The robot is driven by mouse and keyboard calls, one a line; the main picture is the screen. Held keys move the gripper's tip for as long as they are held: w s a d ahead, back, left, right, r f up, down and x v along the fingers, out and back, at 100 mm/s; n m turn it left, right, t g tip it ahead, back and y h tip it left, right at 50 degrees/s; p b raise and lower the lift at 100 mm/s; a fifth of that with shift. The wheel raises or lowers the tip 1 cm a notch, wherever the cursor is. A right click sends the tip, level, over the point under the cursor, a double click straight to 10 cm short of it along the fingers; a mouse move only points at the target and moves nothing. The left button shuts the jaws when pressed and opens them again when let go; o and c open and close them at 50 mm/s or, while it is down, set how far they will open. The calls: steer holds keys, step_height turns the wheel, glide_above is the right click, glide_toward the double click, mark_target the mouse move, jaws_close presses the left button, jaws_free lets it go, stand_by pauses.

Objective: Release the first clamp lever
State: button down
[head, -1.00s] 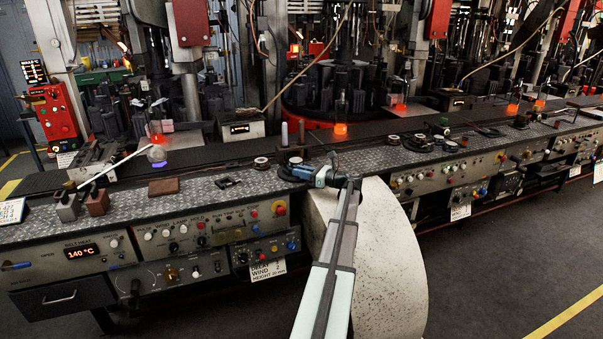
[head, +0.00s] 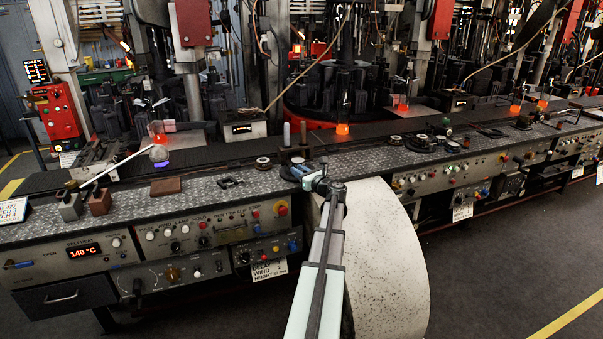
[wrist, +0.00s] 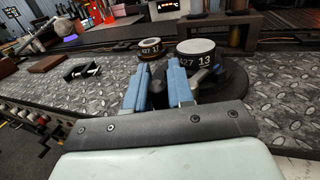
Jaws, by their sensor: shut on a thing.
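My gripper (head: 304,176) is at the front edge of the metal bench, by the dark mould fixture. In the wrist view its two blue fingers (wrist: 157,70) stand a little apart, shut on what appears to be the clamp lever, which is mostly hidden between them. A black round mould (wrist: 197,60) with a pale top and a label reading about "27 13" stands just beyond the right finger. A grey metal arm (wrist: 205,75) shows beside that finger. A second, smaller labelled ring (wrist: 151,46) sits farther back on the left.
A black bracket (wrist: 82,71) and a brown block (wrist: 46,63) lie on the patterned metal bench (head: 215,190) to the left. A conveyor with glowing orange glass (head: 342,128) runs behind. Control panels (head: 215,232) line the bench front.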

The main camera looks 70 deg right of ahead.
steer(key=m+g+h, duration=0.1)
steer(key=h, duration=0.1)
steer(key=w+m+g+h, duration=0.1)
steer(key=m+g+h, duration=0.1)
steer(key=shift+w+a+m+h, duration=0.1)
steer(key=shift+m+h, duration=0.2)
steer(key=shift+w+d+m+g+h, duration=0.1)
steer(key=shift+d+m+g+h, duration=0.05)
steer(key=shift+m+g+h, duration=0.35)
steer(key=shift+w+d+m+g+h, duration=0.1)
steer(key=shift+m+g+h, duration=0.2)
steer(key=shift+g, duration=0.3)
steer(key=shift+w+d+m+g+h, duration=0.1)
steer(key=shift+d+m+g+h, duration=0.1)
steer(key=shift+m+g+h, duration=0.7)
steer(key=c, duration=1.4)
jaws_free()
steer(key=shift+o, duration=0.2)
steer(key=shift+a, duration=0.1)
steer(key=v, duration=1.3)
steer(key=shift+s+a+r, duration=0.2)
steer(key=shift+s+r, duration=0.05)
steer(key=shift+r, duration=0.1)
